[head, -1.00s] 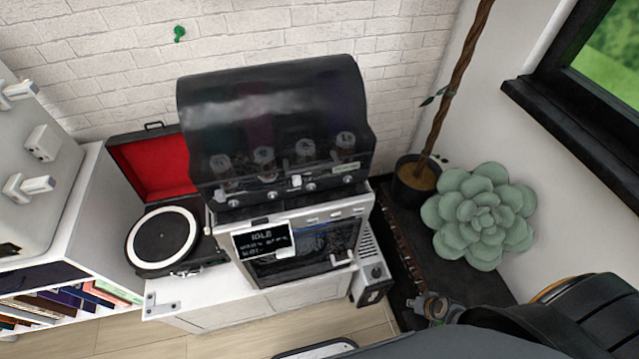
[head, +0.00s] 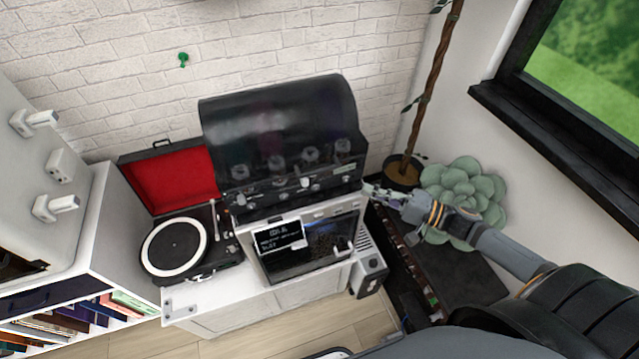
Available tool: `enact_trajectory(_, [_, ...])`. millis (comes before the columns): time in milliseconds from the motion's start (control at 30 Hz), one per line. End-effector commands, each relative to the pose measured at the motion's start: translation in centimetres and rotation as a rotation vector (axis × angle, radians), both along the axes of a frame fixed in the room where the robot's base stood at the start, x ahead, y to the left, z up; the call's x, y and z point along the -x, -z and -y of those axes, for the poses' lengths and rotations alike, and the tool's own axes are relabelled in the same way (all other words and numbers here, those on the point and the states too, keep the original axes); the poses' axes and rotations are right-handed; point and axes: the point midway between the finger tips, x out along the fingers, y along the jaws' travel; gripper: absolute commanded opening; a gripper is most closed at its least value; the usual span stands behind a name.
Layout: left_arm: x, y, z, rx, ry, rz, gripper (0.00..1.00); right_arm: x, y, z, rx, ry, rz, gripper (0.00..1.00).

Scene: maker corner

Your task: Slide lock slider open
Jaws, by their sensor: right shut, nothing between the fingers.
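A machine with a dark, see-through hood (head: 278,115) stands on a white cabinet against the brick wall; the hood is down. A small pale tab (head: 305,182) sits at the middle of the hood's lower front edge. It may be the lock slider, but it is too small to tell its position. My right gripper (head: 369,189) is shut and empty, beside the machine's right front corner, to the right of the tab. I cannot tell whether it touches the machine. My left gripper is out of view.
A record player (head: 175,247) with an open red-lined lid stands left of the machine. A plant pot (head: 404,172) and a succulent (head: 462,182) are at right, partly behind my right arm. A panel with white fittings (head: 60,165) is at far left.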

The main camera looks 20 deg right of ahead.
Motion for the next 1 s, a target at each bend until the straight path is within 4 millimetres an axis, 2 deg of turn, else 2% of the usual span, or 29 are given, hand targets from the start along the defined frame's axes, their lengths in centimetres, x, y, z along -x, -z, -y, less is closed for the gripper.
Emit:
enact_trajectory(267, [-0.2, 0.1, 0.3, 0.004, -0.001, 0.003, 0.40, 0.0, 0.1, 0.0, -0.001, 0.001, -0.001, 0.00])
enact_trajectory(367, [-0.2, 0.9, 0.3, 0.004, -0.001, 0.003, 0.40, -0.3, 0.4, -0.3, 0.000, 0.001, -0.001, 0.00])
enact_trajectory(533, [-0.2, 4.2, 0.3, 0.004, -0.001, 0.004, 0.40, -1.8, 1.1, -1.9, 0.001, -0.001, 0.002, 0.00])
enact_trajectory(667, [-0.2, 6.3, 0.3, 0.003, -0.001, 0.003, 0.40, -3.8, 0.8, -3.9, -0.003, 0.003, 0.008, 0.00])
enact_trajectory(700, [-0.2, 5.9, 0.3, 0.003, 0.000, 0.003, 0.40, -4.1, 0.4, -4.3, -0.004, 0.002, 0.005, 0.00])
enact_trajectory(833, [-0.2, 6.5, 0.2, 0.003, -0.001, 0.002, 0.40, -5.5, 0.2, -5.7, -0.005, 0.005, 0.005, 0.00])
enact_trajectory(1000, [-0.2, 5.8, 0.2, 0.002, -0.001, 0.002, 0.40, -7.2, -0.2, -7.5, -0.008, 0.006, 0.002, 0.00])
